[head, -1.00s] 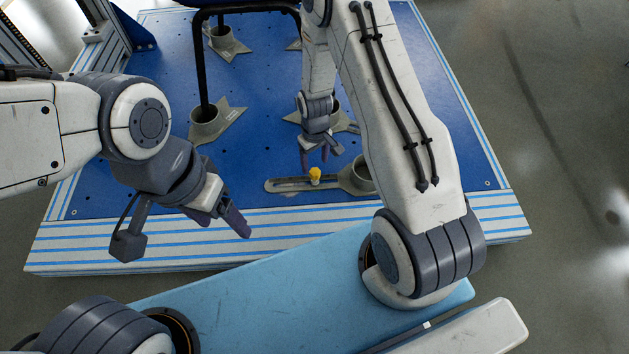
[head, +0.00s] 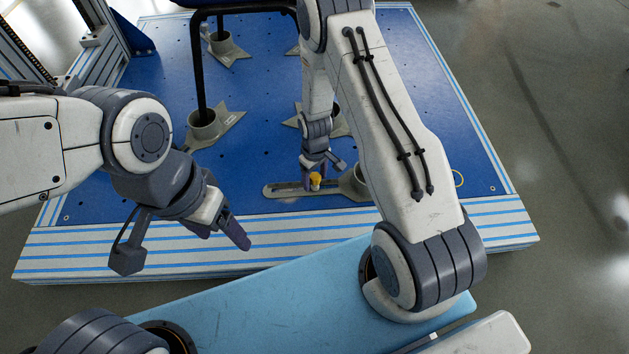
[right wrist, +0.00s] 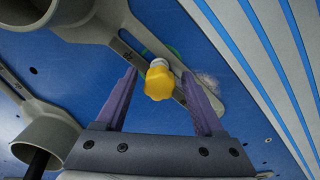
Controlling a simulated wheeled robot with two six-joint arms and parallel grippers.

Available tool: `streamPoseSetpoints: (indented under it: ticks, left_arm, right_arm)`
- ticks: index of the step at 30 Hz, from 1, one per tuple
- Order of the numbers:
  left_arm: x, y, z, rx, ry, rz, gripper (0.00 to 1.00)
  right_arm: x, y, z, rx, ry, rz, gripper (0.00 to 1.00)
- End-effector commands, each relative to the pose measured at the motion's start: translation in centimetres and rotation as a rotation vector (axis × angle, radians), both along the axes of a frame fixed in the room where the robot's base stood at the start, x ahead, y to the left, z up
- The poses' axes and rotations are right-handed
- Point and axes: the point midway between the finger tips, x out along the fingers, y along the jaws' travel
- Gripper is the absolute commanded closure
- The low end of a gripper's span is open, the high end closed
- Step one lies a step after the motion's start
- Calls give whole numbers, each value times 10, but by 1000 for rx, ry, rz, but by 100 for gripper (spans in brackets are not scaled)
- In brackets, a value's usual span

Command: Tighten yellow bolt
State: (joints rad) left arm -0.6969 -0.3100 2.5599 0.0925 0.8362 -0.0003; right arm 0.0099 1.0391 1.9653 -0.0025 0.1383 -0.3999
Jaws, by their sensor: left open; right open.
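The yellow bolt (head: 315,180) stands in the slot of a grey slotted bracket (head: 283,190) near the front of the blue platform. In the right wrist view the bolt's yellow head (right wrist: 159,82) shows between the two purple fingers of my right gripper (right wrist: 160,92). The fingers are spread, with gaps on both sides of the head. My right gripper (head: 314,178) is open around the bolt in the head view, its fingers partly hidden. My left gripper (head: 226,232) is open and empty above the platform's striped front edge, left of the bracket.
The blue platform (head: 150,190) carries several grey holders, including one with a black post (head: 206,122) left of my right arm. A black chair frame (head: 197,60) rises at the back. The striped front edge (head: 330,228) is clear.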

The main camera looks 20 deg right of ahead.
Motion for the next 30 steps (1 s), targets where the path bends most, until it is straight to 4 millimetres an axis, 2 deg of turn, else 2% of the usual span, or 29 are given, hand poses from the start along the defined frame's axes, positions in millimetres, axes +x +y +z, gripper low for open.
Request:
streamPoseSetpoints:
  ticks: [1,5,15,24,30]
  left_arm:
    - [0,0,7,0,0,0,28]
    - [0,0,11,0,0,0,28]
    - [0,0,12,0,0,0,28]
    - [0,0,28,0,0,0,28]
    - [0,0,27,0,0,0,28]
  right_arm:
    - [0,0,4,0,0,58,30]
    - [0,0,2,1,-1,178,30]
    - [0,0,1,0,-1,221,30]
    - [0,0,2,1,0,524,30]
    - [0,0,0,0,-1,561,30]
